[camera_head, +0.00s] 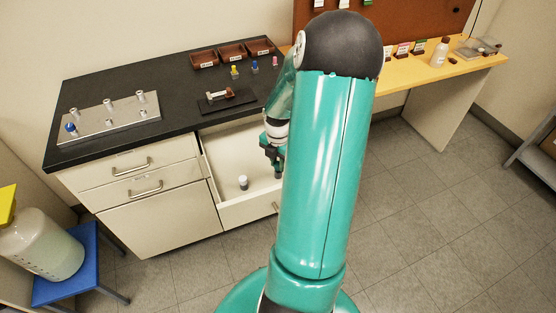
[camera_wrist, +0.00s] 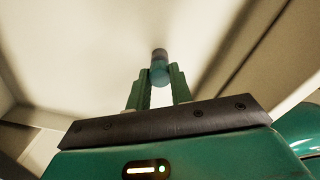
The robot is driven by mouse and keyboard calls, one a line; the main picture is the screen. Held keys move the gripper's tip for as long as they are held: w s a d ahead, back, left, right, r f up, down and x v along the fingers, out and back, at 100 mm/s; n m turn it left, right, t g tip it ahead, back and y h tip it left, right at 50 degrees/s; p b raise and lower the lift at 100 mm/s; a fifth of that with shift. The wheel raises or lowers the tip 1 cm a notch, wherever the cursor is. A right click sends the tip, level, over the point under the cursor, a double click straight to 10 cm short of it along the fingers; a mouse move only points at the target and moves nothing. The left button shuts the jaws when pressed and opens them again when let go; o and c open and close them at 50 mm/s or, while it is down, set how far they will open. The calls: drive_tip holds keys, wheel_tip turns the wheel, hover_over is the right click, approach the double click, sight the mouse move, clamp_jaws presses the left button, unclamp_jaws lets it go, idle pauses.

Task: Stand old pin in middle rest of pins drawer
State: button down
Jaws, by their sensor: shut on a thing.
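The pins drawer (camera_head: 262,209) is pulled open below the black counter, and its pale inside shows. A small white post with a grey top (camera_head: 243,182) stands on its floor; I cannot tell whether it is a rest or a pin. My gripper (camera_head: 277,170) hangs over the right part of the drawer, partly behind my own arm. In the wrist view my gripper (camera_wrist: 160,80) is shut on a small blue-teal piece with a dark end, which looks like the old pin (camera_wrist: 159,70). The drawer's right part and the middle rest are not clearly seen.
On the counter (camera_head: 180,115) are a metal plate with several posts (camera_head: 108,118), a dark stand with a small device (camera_head: 220,98), brown trays (camera_head: 232,50) and small coloured pins (camera_head: 234,72). Closed drawers (camera_head: 140,180) lie to the left. My arm hides the area right of the drawer.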

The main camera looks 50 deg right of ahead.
sight(278, 164)
drive_tip(key=shift+f, duration=0.75)
drive_tip(key=c, duration=1.2)
unclamp_jaws()
drive_tip(key=shift+o, duration=0.2)
drive_tip(key=shift+c, duration=0.5)
drive_tip(key=shift+r, duration=3.55)
wheel_tip(278, 164, up, 14)
